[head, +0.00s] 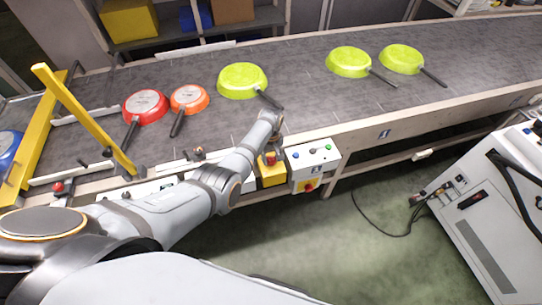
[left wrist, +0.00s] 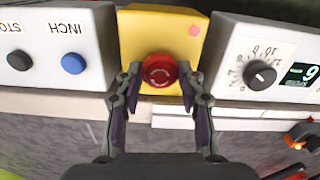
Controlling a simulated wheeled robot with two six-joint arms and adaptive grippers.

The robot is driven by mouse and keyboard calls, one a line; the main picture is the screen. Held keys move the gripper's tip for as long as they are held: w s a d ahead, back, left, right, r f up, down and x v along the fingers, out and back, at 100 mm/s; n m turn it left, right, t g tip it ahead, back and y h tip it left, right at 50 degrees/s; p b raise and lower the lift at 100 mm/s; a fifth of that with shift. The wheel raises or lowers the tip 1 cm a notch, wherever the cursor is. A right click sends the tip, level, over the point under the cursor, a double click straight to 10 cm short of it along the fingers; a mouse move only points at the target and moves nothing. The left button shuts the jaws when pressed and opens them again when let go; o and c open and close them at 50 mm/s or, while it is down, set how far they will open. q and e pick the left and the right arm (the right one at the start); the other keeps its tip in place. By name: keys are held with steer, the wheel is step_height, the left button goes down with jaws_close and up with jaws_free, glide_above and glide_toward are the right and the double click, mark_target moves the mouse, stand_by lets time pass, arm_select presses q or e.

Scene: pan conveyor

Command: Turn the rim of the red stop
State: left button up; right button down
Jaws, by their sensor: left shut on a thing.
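The red stop (left wrist: 160,70) is a round red mushroom button with white arrow marks on a yellow box (left wrist: 137,45). In the left wrist view, my left gripper (left wrist: 160,92) has one finger at each side of the button's rim and is shut on it. In the head view, my left arm reaches across to the same yellow box (head: 272,175) at the conveyor's near edge, and the gripper (head: 270,153) partly hides the button. My right gripper is not in view.
A white box with STOP and INCH buttons (left wrist: 72,64) and a dial box (left wrist: 262,75) flank the yellow box. The conveyor (head: 310,95) carries red, orange and green pans. A yellow bar (head: 85,118) slants over its left end. A white cabinet (head: 490,215) stands at right.

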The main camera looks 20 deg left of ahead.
arm_select(q)
steer(key=shift+m, duration=1)
steer(key=o, duration=1.2)
step_height(320, 180, up, 12)
steer(key=shift+f, duration=0.1)
